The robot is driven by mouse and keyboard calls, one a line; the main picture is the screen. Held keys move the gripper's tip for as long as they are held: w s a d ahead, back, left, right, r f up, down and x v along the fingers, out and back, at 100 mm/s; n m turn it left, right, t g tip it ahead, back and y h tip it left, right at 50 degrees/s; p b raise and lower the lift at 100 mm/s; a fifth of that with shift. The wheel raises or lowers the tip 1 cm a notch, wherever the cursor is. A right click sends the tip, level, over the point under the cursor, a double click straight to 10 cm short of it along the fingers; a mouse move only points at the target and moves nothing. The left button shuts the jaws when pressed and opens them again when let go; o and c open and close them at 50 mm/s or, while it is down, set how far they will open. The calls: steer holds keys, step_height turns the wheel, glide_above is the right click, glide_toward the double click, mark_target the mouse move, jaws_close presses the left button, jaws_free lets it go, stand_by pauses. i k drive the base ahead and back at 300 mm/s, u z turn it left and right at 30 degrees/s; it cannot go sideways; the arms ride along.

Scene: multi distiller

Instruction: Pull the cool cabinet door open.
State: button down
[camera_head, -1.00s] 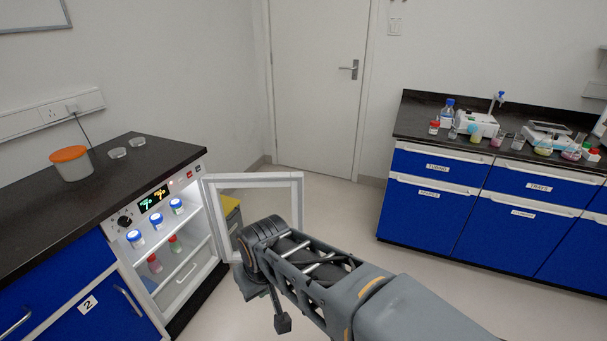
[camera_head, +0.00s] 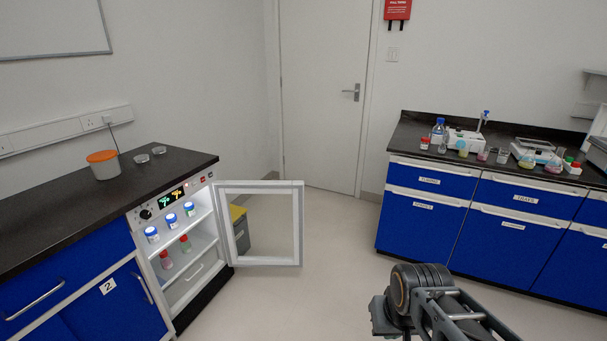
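The cool cabinet (camera_head: 221,250) is a small white fridge with a lit interior under the black counter at the left. Its glass door, with a white frame (camera_head: 302,225), stands wide open, swung out to the right. Inside are blue-capped bottles (camera_head: 171,219) on the upper shelf and red-capped ones (camera_head: 166,259) below. My arm reaches in from the bottom right, and its end is apart from the door, with clear floor between them. The gripper's fingers are not clearly seen.
A yellow-lidded grey bin (camera_head: 240,232) stands behind the open door. Blue drawers (camera_head: 432,179) with a black worktop holding glassware are at the right. An orange-lidded tub (camera_head: 104,166) sits on the left counter. The middle floor is free.

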mark_target(262, 222)
steer(key=z, duration=0.3)
steer(key=i, duration=2.1)
steer(key=u, duration=1.55)
steer(key=i, duration=0.65)
steer(key=u, duration=0.55)
